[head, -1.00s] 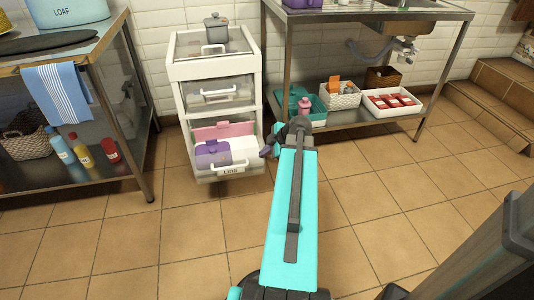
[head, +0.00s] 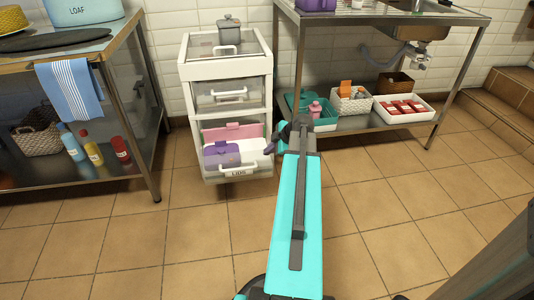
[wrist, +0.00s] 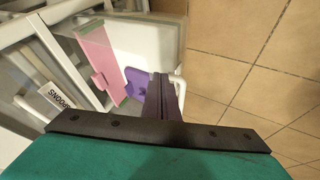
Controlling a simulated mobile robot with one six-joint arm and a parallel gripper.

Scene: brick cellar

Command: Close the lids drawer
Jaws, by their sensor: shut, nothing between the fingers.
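The lids drawer (head: 213,174) is the bottom drawer of the white drawer unit (head: 226,68). It stands pulled out, with a clear front, a white handle and a LIDS label. A pink lid (head: 232,132) and a purple lid (head: 220,150) are in it; the wrist view also shows the pink lid (wrist: 98,65) and the purple lid (wrist: 138,82). My gripper (head: 269,148) is shut and empty at the drawer's right front corner. In the wrist view its fingers (wrist: 161,82) overlap the purple lid beside the drawer's white handle (wrist: 180,92). I cannot tell whether they touch the drawer.
The middle drawer (head: 225,92) looks shut; a grey pot (head: 229,35) stands on the unit. A steel table (head: 146,110) is left, and a sink table (head: 437,115) with bins on its lower shelf is right. The tiled floor in front is clear.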

